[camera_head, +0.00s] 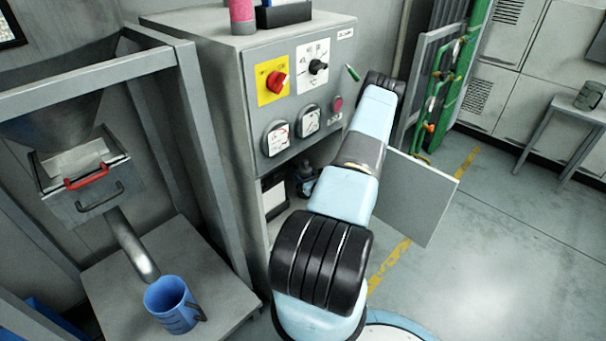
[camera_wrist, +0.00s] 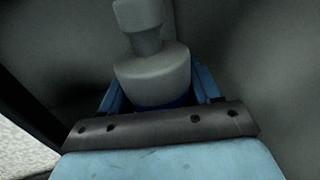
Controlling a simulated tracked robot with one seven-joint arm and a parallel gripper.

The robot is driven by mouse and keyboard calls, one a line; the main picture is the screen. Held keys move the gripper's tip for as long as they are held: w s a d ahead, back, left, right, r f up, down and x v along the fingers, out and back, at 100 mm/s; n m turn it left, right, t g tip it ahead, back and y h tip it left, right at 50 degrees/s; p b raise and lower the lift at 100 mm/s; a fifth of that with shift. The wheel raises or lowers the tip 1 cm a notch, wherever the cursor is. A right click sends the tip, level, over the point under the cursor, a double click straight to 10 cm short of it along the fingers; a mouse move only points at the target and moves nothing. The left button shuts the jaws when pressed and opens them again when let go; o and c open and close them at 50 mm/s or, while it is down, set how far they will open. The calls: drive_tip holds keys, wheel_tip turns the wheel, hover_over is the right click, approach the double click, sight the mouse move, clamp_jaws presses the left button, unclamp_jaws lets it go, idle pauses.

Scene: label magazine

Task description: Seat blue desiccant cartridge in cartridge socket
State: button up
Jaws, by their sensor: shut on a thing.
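In the wrist view my gripper (camera_wrist: 157,92) has its two light-blue fingers on either side of a thing with a dark-blue band, the blue cartridge (camera_wrist: 168,105). The gripper is shut on it, and my dark wrist edge hides its lower part. A grey stepped, round piece (camera_wrist: 152,70) with a narrower neck stands directly beyond the blue band. I cannot tell whether this piece is part of the cartridge or of a socket. In the head view my arm blocks the sight of the gripper and the cartridge, and I cannot make out the socket.
A grey cabinet (camera_head: 222,120) with a red knob (camera_head: 276,82) and dials stands behind my arm. Its lower recess holds a small dark object (camera_head: 305,180). A flat grey panel (camera_head: 415,197) stands out at right. A blue mug (camera_head: 172,305) sits on a low stand at left.

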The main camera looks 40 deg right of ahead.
drive_tip(key=o, duration=1.3)
drive_tip(key=shift+o, duration=0.2)
drive_tip(key=s+a, duration=0.2)
drive_tip(key=s, duration=1.1)
drive_tip(key=shift+s+a, duration=0.25)
